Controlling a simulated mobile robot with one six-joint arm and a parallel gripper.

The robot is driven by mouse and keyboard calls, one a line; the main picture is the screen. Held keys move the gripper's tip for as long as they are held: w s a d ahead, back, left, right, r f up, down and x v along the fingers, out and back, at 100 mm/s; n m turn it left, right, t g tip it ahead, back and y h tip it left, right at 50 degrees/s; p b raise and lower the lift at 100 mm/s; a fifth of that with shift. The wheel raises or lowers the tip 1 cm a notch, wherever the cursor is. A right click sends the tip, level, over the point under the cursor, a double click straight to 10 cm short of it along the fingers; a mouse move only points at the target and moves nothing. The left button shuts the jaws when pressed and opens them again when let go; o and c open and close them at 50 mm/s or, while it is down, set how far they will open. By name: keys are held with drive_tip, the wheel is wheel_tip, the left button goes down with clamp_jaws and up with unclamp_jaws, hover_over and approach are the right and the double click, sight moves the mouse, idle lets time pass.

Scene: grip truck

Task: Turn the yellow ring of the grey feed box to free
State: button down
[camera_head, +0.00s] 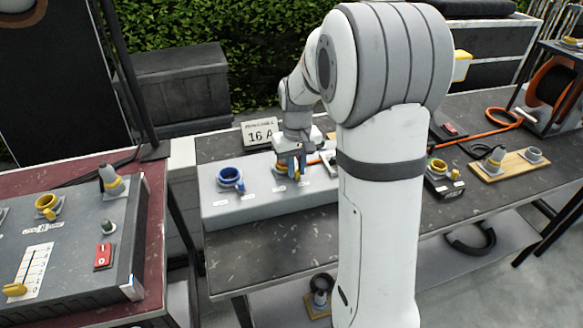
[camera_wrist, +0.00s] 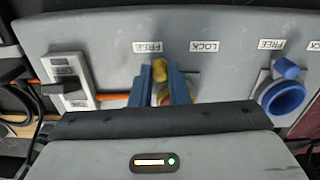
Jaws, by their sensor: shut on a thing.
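The grey feed box (camera_head: 262,209) stands on the dark table in the head view; its top face also fills the wrist view (camera_wrist: 110,28). My gripper (camera_head: 290,168) is over the box, right of the blue socket. In the wrist view its two blue fingers (camera_wrist: 163,90) are shut on the yellow ring (camera_wrist: 160,70). The ring's tab shows between the fingertips, just right of the near FREE label (camera_wrist: 147,47) and left of the LOCK label (camera_wrist: 205,47). The fingers and palm hide most of the ring.
A blue socket (camera_wrist: 284,97) with its own FREE label sits beside it. A lever switch (camera_wrist: 68,85) is on the other side, by an orange cable. A 16 A sign (camera_head: 260,133) stands behind the box. A second grey console (camera_head: 75,260) is at left; a wooden board (camera_head: 510,165) is at right.

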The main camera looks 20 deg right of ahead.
sight(297, 169)
drive_tip(key=shift+w+d+r+n, duration=0.1)
drive_tip(key=shift+w+d+n, duration=0.05)
drive_tip(key=shift+n, duration=0.25)
drive_tip(key=c, duration=1.4)
unclamp_jaws()
wheel_tip(297, 169, up, 8)
drive_tip(key=shift+f, duration=0.15)
drive_tip(key=s+a+t, duration=0.1)
drive_tip(key=s, duration=0.6)
drive_tip(key=s+a+m, duration=0.1)
drive_tip(key=s+a, duration=0.1)
drive_tip(key=s, duration=0.6)
drive_tip(key=s+a+f+t, duration=0.1)
drive_tip(key=s+a, duration=0.1)
drive_tip(key=s, duration=0.5)
drive_tip(key=shift+s+m+t, duration=0.15)
drive_tip(key=shift+m+t, duration=0.15)
